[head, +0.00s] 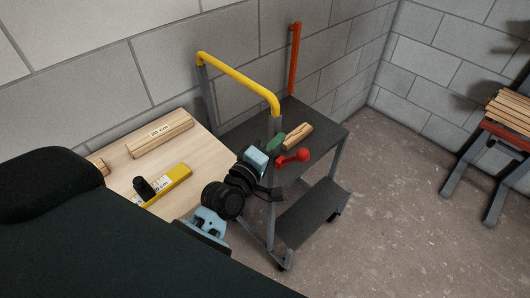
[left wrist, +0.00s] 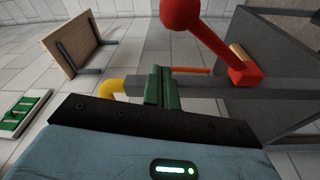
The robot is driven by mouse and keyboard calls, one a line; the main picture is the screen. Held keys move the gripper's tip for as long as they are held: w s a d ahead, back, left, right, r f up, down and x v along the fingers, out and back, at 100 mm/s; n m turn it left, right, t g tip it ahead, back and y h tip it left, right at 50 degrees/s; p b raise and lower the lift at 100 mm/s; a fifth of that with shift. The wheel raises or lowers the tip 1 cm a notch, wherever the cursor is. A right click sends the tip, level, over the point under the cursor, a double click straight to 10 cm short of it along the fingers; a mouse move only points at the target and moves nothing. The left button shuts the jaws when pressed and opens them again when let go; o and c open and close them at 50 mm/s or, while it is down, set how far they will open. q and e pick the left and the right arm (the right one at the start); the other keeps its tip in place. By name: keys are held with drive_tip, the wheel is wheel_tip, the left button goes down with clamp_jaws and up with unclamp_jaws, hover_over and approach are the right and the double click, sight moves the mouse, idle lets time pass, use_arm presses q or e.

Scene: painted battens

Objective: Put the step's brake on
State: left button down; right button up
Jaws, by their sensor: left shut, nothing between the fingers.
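The step (head: 310,210) is a dark two-tread stand with grey legs and a yellow handrail (head: 240,75). A red lever with a ball knob (head: 303,154) sits at its near side, by the upper tread. In the left wrist view the red knob (left wrist: 182,13) stands above and right of the fingers, its arm running down to a red base (left wrist: 246,74) on a grey bar. My left gripper (head: 277,142) is beside the lever with its green fingers (left wrist: 160,87) shut and empty. The fingers look apart from the lever. My right gripper is not in view.
A short wooden block (head: 297,136) lies on the upper tread. A rack (head: 490,160) with battens stands far right. The floor right of the step is clear.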

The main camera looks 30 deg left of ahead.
sight(292, 160)
use_arm(q)
drive_tip(key=shift+w+d+r, duration=0.1)
drive_tip(key=shift+w+d, duration=0.05)
drive_tip(key=shift+w, duration=0.55)
drive_tip(key=s+d, duration=0.1)
drive_tip(key=s+d+f, duration=0.1)
drive_tip(key=d, duration=0.1)
drive_tip(key=shift+d+f+p, duration=0.1)
drive_tip(key=shift+d+p, duration=0.1)
drive_tip(key=shift+p, duration=0.1)
drive_tip(key=shift+w+f, duration=0.1)
drive_tip(key=shift+w, duration=0.05)
